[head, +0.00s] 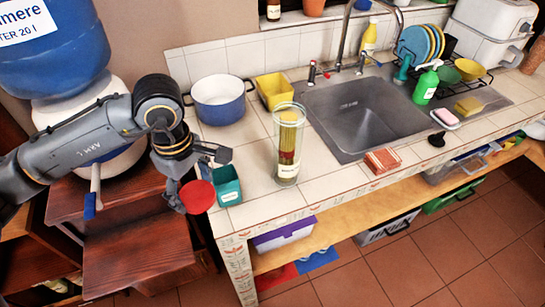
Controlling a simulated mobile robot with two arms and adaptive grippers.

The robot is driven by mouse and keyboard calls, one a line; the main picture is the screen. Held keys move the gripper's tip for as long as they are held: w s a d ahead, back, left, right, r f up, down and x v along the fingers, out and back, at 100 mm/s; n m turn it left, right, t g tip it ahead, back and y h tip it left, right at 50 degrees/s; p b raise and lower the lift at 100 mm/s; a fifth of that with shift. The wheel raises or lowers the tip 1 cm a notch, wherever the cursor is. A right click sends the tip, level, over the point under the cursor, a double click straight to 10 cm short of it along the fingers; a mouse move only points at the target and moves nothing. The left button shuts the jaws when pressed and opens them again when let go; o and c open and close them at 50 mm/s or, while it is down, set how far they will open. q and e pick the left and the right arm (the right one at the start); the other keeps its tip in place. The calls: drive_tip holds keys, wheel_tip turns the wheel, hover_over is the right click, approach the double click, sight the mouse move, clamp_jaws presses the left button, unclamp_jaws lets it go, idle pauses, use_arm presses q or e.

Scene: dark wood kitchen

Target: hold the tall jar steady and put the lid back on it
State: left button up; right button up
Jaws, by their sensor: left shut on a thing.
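The tall jar (288,150) is clear glass with a pale label low down and long yellow pasta inside. It stands upright on the tiled counter, left of the sink, and its top looks open. My left gripper (198,183) is left of the jar, by the counter's left end. It is shut on a round red lid (198,198), which it holds tilted with its flat face showing. The fingers partly hide the lid's edge. The lid and gripper are apart from the jar. My right gripper is not in view.
A teal box (227,187) stands close to the right of the lid. A blue-and-white pot (219,101) and a yellow tub (274,90) are behind. A sponge-like block (382,161) lies right of the jar, before the sink (360,116).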

use_arm(q)
drive_tip(key=shift+s+a+f+m, duration=0.35)
drive_tip(key=shift+s+m, duration=0.55)
drive_tip(key=shift+m, duration=1.15)
drive_tip(key=shift+s+a+f+m, duration=0.3)
drive_tip(key=shift+s+m, duration=0.55)
drive_tip(key=shift+m, duration=1.25)
drive_tip(key=shift+s+a+f+m, duration=0.15)
drive_tip(key=shift+s+a+m, duration=0.55)
drive_tip(key=shift+m, duration=1.35)
drive_tip(key=shift+s+d, duration=0.2)
